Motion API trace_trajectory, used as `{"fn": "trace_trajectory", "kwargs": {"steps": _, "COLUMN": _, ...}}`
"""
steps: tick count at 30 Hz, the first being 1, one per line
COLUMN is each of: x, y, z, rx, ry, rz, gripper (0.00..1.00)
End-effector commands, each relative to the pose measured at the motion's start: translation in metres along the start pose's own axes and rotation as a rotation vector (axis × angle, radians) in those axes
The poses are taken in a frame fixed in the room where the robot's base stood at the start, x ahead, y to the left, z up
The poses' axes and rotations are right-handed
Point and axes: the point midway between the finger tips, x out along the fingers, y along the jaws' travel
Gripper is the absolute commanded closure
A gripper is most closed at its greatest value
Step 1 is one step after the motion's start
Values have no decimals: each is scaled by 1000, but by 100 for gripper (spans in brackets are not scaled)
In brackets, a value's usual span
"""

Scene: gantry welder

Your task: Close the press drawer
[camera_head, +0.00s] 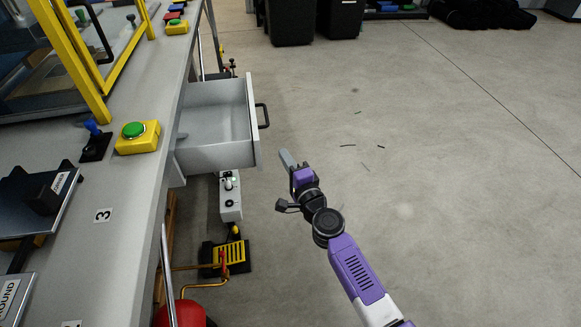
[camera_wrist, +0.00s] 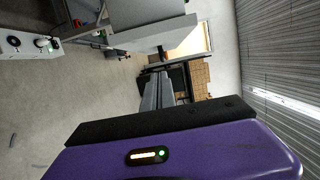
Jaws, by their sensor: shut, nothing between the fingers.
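The grey press drawer (camera_head: 213,120) is pulled out from under the workbench (camera_head: 150,185) and looks empty inside. Its white front panel (camera_head: 252,122) carries a black bar handle (camera_head: 263,115) facing the open floor. My gripper (camera_head: 286,159) is shut and empty. It is to the right of the drawer's front panel and a little nearer the camera, with a visible gap between them. In the wrist view the shut fingers (camera_wrist: 158,90) point toward the drawer (camera_wrist: 150,34), which shows sideways. I cannot tell whether they touch anything there.
A yellow box with a green button (camera_head: 137,137) sits on the bench top. A white control box (camera_head: 230,195) and a yellow pedal (camera_head: 230,256) are below the drawer. Black bins (camera_head: 291,22) stand at the back. The floor to the right is mostly clear.

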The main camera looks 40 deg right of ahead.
Motion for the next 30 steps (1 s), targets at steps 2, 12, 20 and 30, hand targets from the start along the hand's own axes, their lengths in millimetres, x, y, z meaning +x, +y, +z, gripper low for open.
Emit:
{"fn": "trace_trajectory", "kwargs": {"steps": 2, "x": 16, "y": 0, "z": 0, "rx": 1, "ry": 0, "rz": -2, "gripper": 100}}
{"fn": "trace_trajectory", "kwargs": {"steps": 12, "x": 34, "y": 0, "z": 33, "rx": 0, "ry": 0, "rz": 0, "gripper": 100}}
{"fn": "trace_trajectory", "kwargs": {"steps": 20, "x": 35, "y": 0, "z": 39, "rx": -1, "ry": 1, "rz": 0, "gripper": 100}}
{"fn": "trace_trajectory", "kwargs": {"steps": 30, "x": 37, "y": 0, "z": 45, "rx": -1, "ry": -1, "rz": 0, "gripper": 100}}
